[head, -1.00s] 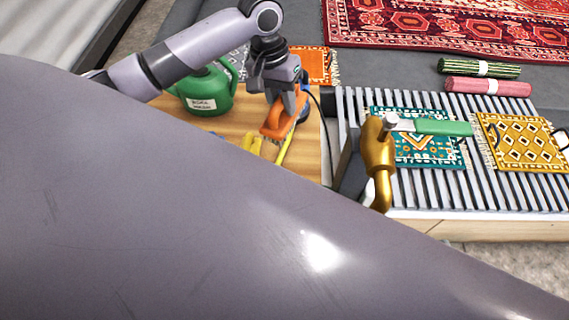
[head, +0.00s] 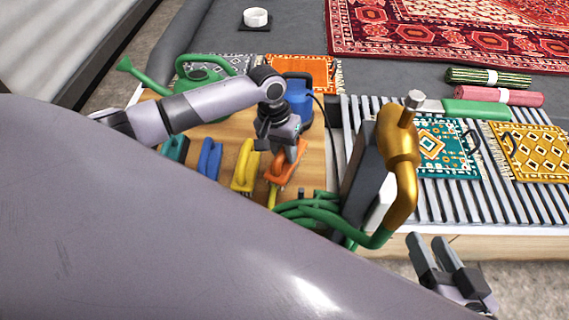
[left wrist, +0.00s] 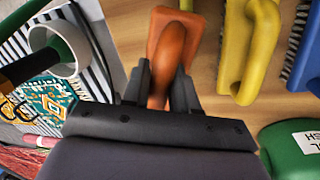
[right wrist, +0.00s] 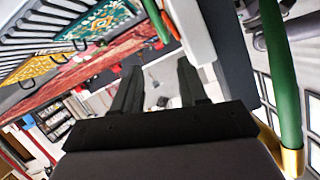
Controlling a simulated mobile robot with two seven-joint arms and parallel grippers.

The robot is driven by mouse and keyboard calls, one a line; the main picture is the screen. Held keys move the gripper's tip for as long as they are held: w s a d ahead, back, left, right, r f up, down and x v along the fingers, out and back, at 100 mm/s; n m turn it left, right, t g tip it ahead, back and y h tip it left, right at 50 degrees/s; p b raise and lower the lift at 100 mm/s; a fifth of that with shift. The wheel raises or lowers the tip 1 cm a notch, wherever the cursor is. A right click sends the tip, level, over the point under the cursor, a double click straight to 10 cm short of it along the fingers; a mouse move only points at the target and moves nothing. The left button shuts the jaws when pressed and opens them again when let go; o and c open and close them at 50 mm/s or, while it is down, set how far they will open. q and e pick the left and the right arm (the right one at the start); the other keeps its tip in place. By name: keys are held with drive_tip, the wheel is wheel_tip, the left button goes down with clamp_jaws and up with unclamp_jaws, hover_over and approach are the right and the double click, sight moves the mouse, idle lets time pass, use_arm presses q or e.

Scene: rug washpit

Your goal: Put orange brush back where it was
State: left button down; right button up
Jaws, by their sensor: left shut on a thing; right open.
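The orange brush (head: 284,174) is in my left gripper (head: 289,158), which is shut on its handle. The brush is at the right end of a row of brushes on the wooden board (head: 316,160), just right of the yellow brush (head: 244,166). In the left wrist view the orange brush (left wrist: 178,40) lies between the fingers (left wrist: 160,88), bristles hidden, over bare wood; I cannot tell whether it touches the board. The yellow brush (left wrist: 247,50) is beside it, apart. My right gripper (head: 447,262) is open and empty at the lower right; its fingers also show in the right wrist view (right wrist: 158,88).
A blue brush (head: 208,158) and teal brush (head: 174,148) stand further left. A green watering can (head: 196,72) and a blue container (head: 298,98) are behind. A brass nozzle (head: 399,145) and green hose (head: 318,213) are close on the right. A slatted rack (head: 480,205) holds small rugs.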

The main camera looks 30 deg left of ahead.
sight(285, 161)
use_arm(q)
wheel_tip(285, 161, down, 4)
drive_tip(key=shift+r+b, duration=0.25)
drive_tip(key=shift+b, duration=0.3)
drive_tip(key=shift+f, duration=0.2)
use_arm(e)
drive_tip(key=shift+s+d+f+n+t, duration=0.1)
drive_tip(key=shift+d+n+t, duration=0.25)
drive_tip(key=shift+d, duration=0.25)
use_arm(q)
drive_tip(key=c, duration=0.9)
unclamp_jaws()
drive_tip(key=shift+f, duration=0.15)
use_arm(e)
drive_tip(key=shift+h, duration=0.3)
drive_tip(key=shift+f, duration=0.1)
